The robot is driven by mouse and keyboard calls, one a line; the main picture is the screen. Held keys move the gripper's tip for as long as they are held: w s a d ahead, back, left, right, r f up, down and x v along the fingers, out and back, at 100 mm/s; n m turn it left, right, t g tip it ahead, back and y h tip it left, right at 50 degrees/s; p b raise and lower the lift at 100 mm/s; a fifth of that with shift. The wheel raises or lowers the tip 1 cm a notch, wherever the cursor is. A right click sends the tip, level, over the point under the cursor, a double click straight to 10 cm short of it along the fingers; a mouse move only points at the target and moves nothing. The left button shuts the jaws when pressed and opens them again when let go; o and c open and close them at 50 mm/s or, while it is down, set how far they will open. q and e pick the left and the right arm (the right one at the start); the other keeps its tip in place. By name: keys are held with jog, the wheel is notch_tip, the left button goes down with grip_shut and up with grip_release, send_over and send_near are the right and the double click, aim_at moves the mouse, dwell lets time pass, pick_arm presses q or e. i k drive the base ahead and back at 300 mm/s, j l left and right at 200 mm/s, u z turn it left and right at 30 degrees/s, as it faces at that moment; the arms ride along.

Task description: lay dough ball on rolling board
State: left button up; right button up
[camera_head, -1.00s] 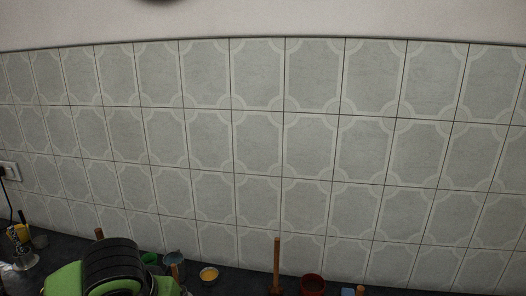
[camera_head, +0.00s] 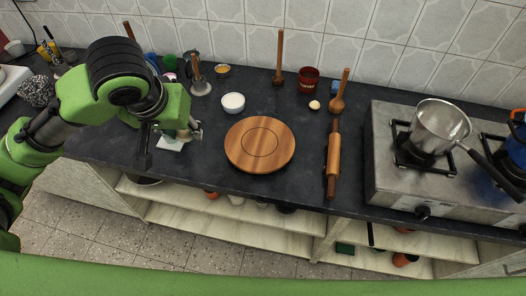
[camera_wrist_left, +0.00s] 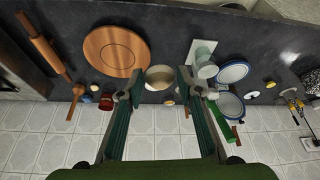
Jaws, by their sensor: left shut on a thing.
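The round wooden rolling board (camera_head: 276,158) lies flat on the dark counter, its top bare. It also shows at upper left in the left wrist view (camera_wrist_left: 100,50). My left gripper (camera_head: 176,134) is over the counter to the left of the board, apart from it. My right gripper is not in view.
A white bowl (camera_head: 233,103) stands behind the board. A rolling pin (camera_head: 333,155) lies to the right, with a small pale ball (camera_head: 314,105) near it. The stove (camera_head: 390,180) with a steel pan (camera_head: 440,122) is further right.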

aim_at(260, 141)
jog(key=j+z, duration=0.1)
jog(key=z, duration=0.35)
jog(key=k+z, duration=0.1)
jog(key=z, duration=0.3)
jog(key=k+j+z, duration=0.1)
jog(key=z, duration=0.35)
jog(key=k+j, duration=0.25)
jog(key=k+z, duration=0.05)
